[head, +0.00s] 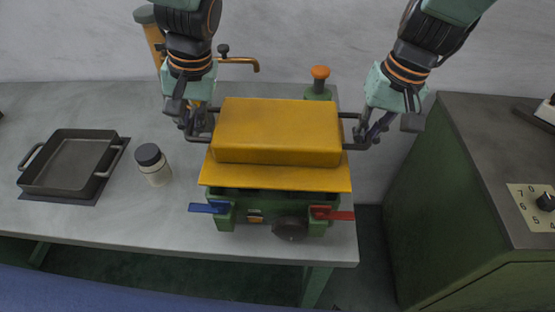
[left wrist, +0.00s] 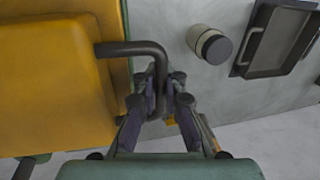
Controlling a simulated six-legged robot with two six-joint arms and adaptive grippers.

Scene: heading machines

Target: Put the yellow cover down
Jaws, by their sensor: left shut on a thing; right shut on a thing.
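The yellow cover (head: 277,127) is a raised box on a flat plate, with a dark bent handle on each side. It is over the green machine (head: 275,210), whose front shows a blue lever (head: 208,207) and a red lever (head: 333,214). I cannot tell whether the cover touches the machine. My left gripper (head: 197,125) is shut on the cover's left handle. In the left wrist view, its fingers (left wrist: 160,92) close around the dark handle (left wrist: 140,48), beside the yellow cover (left wrist: 55,75). My right gripper (head: 367,135) is shut on the right handle.
The machine stands at the right end of the grey table (head: 110,215). A dark-lidded jar (head: 153,164) and a dark pan (head: 70,162) stand to the left. An orange tap (head: 240,62) is behind. A green cabinet (head: 470,190) stands right, across a gap.

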